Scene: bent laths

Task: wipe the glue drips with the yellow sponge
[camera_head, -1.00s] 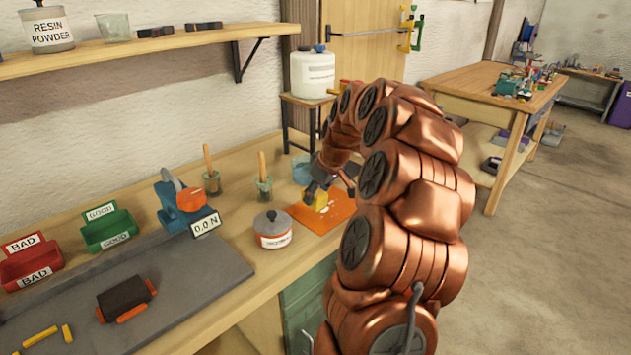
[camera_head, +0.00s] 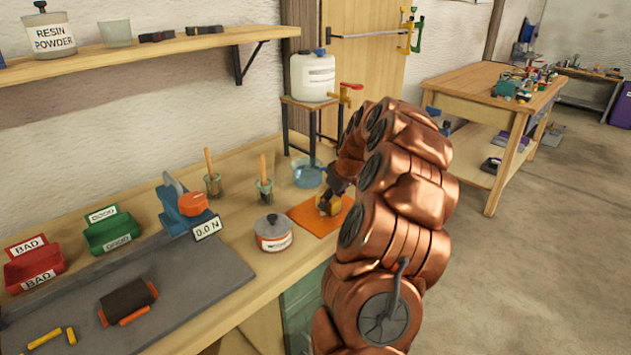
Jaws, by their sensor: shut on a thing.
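The yellow sponge (camera_head: 326,205) is at the middle of the orange mat (camera_head: 304,215), partly hidden by my gripper. My gripper (camera_head: 332,196) is shut on the sponge, low over the mat; I cannot tell whether the sponge presses on it. A small pale patch shows beside the sponge on the mat, too small to tell if it is glue. The mat's right part is hidden behind my arm.
A lidded pot (camera_head: 273,233) stands left of the mat, and a glass bowl (camera_head: 307,172) behind it. Brush jars (camera_head: 264,188) and a blue device (camera_head: 183,207) stand further left. A white canister (camera_head: 312,76) sits on a small stand behind.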

